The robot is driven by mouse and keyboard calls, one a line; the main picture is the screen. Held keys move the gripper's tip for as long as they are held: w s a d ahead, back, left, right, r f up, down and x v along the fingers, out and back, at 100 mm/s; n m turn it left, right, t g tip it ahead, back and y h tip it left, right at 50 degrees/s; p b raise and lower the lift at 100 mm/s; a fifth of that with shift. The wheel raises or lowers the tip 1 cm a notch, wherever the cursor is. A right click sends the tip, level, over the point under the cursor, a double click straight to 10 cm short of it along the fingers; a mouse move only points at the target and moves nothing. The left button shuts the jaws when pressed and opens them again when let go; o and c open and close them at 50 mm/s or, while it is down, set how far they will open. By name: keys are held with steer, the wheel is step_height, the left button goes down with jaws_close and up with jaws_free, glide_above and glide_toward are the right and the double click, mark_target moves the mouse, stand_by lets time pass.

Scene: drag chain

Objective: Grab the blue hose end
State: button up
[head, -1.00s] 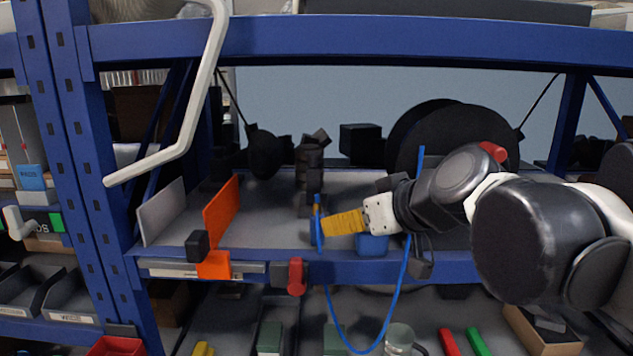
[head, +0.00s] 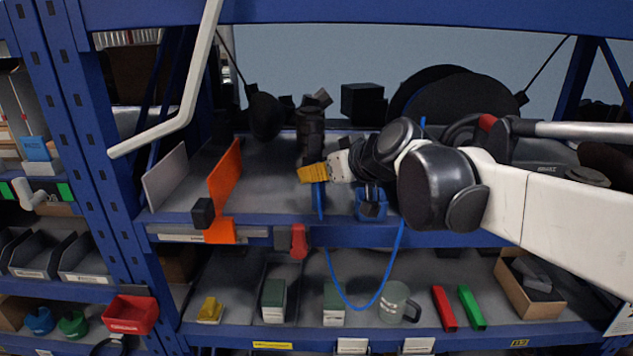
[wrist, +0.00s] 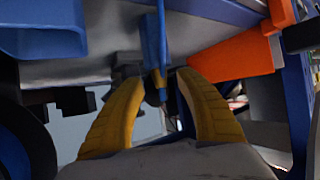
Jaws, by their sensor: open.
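The blue hose (head: 366,305) hangs in a loop in front of the shelf edge. Its left end part (head: 320,204) stands roughly upright at the shelf's front, just below my yellow fingers. My gripper (head: 303,173) reaches in from the right, above the shelf edge. In the wrist view my gripper (wrist: 160,80) has its two yellow fingers apart, one on each side of the thin blue hose end (wrist: 153,55). A dark tip on it lies between the fingertips. I cannot tell whether either finger touches it.
An orange divider (head: 225,175) and a red clip (head: 298,241) are left of the hose. A blue block (head: 371,206) sits close on its right. A dark segmented column (head: 311,135) stands behind. A grey mug (head: 395,302) is on the shelf below.

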steer(key=shift+w+a+f, duration=0.15)
steer(key=shift+w+f, duration=0.05)
steer(key=shift+w, duration=0.05)
steer(key=shift+s+r, duration=0.1)
steer(key=shift+s, duration=0.1)
jaws_close()
